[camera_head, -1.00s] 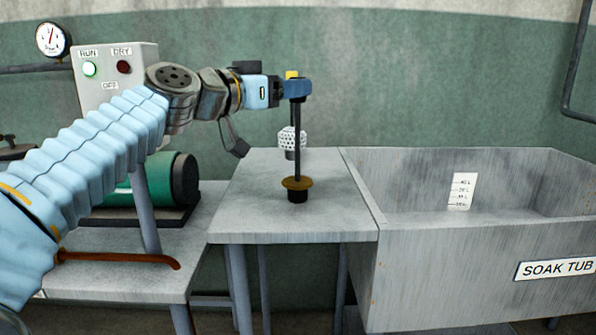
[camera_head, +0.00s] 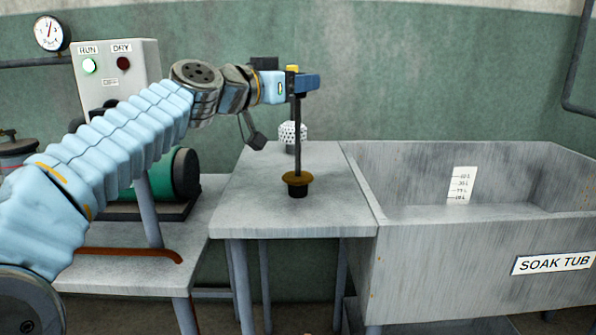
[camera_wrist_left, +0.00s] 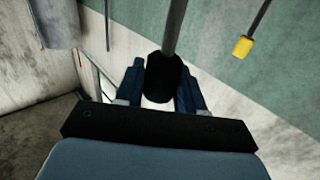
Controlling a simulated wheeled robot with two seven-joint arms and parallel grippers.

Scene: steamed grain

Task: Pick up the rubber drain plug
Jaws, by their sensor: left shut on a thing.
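The drain plug (camera_head: 298,190) is a black stopper with a brown flange on a long dark upright rod. It appears at the middle of the small grey table (camera_head: 270,215) in the head view; I cannot tell whether its bottom touches the tabletop. My left gripper (camera_head: 302,83) is level at the rod's upper end, shut around it just below a yellow tip. In the left wrist view, the blue fingers (camera_wrist_left: 160,85) close on both sides of a black rounded piece with a grey rod. My right gripper is not in view.
A white perforated knob (camera_head: 292,132) stands behind the plug. The grey soak tub (camera_head: 480,270) adjoins the table on the right. A control box (camera_head: 115,72) and a green motor (camera_head: 185,173) are on the left. A yellow-tipped rod (camera_wrist_left: 243,47) shows in the left wrist view.

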